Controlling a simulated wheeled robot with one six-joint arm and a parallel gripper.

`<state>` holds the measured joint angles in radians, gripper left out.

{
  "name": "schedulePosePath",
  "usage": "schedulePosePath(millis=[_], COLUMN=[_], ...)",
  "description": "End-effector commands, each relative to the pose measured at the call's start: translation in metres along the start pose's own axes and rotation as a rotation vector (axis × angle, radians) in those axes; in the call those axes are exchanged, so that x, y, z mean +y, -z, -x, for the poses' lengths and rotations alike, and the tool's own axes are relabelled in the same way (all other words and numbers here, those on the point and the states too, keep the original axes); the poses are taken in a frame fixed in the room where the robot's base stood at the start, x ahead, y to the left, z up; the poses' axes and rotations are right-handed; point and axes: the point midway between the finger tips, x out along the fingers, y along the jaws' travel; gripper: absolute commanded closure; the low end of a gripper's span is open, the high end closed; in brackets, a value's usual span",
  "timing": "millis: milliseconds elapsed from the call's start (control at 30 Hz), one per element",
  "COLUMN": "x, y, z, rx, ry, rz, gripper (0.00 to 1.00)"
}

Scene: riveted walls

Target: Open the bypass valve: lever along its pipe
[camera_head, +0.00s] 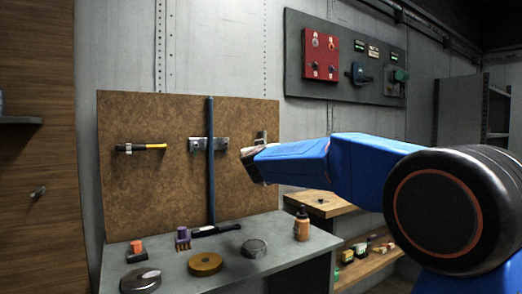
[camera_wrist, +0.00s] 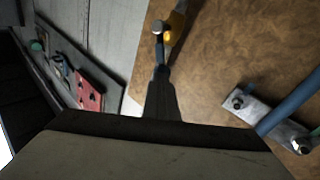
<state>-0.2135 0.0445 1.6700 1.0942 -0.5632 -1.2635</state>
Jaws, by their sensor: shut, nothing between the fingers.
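My gripper (camera_head: 254,165) is in front of the right part of the brown board in the head view. Its dark fingers (camera_wrist: 162,85) are shut and empty in the wrist view. Just past the fingertips is a small metal fitting with a yellow part (camera_wrist: 168,38), close to the board; I cannot tell whether they touch. In the head view only a metal piece (camera_head: 261,134) shows there, partly hidden by my gripper. A blue upright pipe or bar (camera_head: 211,165) crosses a metal bracket (camera_head: 195,145). I cannot make out for sure which part is the bypass valve lever.
The grey bench (camera_head: 226,262) holds a brass disc (camera_head: 205,263), metal discs, and an orange bottle (camera_head: 302,224). A wall panel (camera_head: 345,50) carries a red box and switches. A wooden-topped table (camera_head: 325,204) stands right.

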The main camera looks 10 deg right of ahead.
Motion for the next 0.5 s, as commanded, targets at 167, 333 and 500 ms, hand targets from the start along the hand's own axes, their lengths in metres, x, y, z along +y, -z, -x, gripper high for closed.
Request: schedulePosePath(millis=[167, 333, 500], x=[0.007, 0.016, 0.023], y=[0.004, 0.008, 0.011], z=[-0.005, -0.011, -0.017], rx=[0.000, 0.001, 0.001], ry=[0.000, -0.001, -0.001], rz=[0.001, 0.001, 0.002], gripper=[1.00, 1.00, 1.00])
